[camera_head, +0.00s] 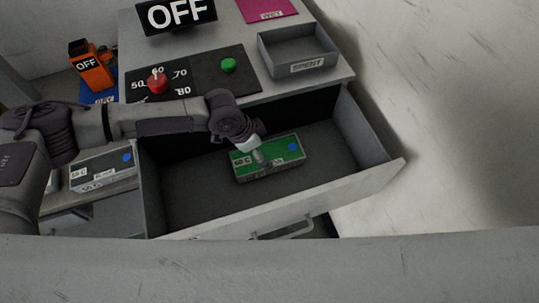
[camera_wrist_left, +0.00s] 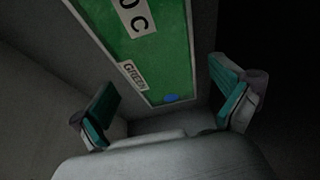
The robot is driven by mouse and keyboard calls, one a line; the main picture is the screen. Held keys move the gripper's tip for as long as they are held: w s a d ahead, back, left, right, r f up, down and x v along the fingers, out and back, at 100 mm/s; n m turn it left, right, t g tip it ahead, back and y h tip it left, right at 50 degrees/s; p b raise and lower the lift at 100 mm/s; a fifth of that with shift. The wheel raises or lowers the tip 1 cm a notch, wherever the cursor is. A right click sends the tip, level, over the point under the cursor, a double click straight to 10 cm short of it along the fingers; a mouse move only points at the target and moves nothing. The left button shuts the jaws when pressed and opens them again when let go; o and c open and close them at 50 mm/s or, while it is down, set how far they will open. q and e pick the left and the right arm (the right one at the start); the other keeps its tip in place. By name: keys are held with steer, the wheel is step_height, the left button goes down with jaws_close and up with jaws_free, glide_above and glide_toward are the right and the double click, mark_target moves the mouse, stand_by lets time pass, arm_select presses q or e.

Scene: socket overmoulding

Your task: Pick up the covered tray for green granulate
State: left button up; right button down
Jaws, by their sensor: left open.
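The covered tray for green granulate (camera_head: 285,150) lies in the open drawer. Its green cover carries a "60 C" label and a blue dot. My left gripper (camera_head: 258,157) reaches down over the tray from the left, and its fingers are hard to make out in the head view. In the left wrist view, the fingers (camera_wrist_left: 168,110) are open and apart, with the tray (camera_wrist_left: 150,52) and its "GREEN" label beyond and between them. Nothing is held. My right gripper is not in view.
The drawer (camera_head: 190,190) has a front wall and side walls around the tray, with bare floor on both sides. An empty grey "SPENT" tray (camera_head: 297,50) stands on the cabinet top, beside a panel with a red knob (camera_head: 157,83) and a green button (camera_head: 228,65). Another labelled tray (camera_head: 103,170) sits at left.

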mark_target(267, 154)
arm_select(q)
steer(key=shift+p+x, duration=0.45)
steer(key=shift+x, duration=1.7)
steer(key=shift+c, duration=0.3)
steer(key=shift+r, duration=0.1)
steer(key=c, duration=1.5)
